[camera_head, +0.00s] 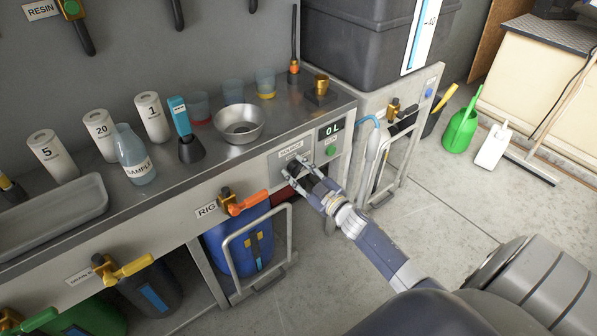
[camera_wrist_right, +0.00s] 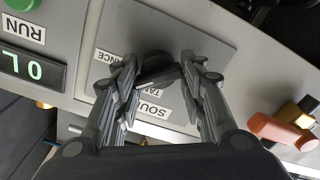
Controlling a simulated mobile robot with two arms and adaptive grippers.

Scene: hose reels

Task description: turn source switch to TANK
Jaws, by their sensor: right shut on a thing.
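The source switch, a dark knob (camera_wrist_right: 157,66), sits on a grey panel (camera_wrist_right: 190,35) on the front of the steel counter. My right gripper (camera_head: 299,172) reaches it from the front and is shut on it, with one finger on each side in the wrist view. In that view the labels around the knob are partly covered: SOURCE, one starting TA and one ending ANCE. The fingers hide much of the knob in the head view, and I cannot tell which label it points to. My left gripper is not in view.
A display (camera_head: 330,129) reading 0 L and a green RUN button (camera_head: 332,150) are beside the switch. An orange-handled RIG valve (camera_head: 246,204) is to its left. Bottles, cups and a steel bowl (camera_head: 239,122) stand on the counter. Open floor (camera_head: 440,215) is on the right.

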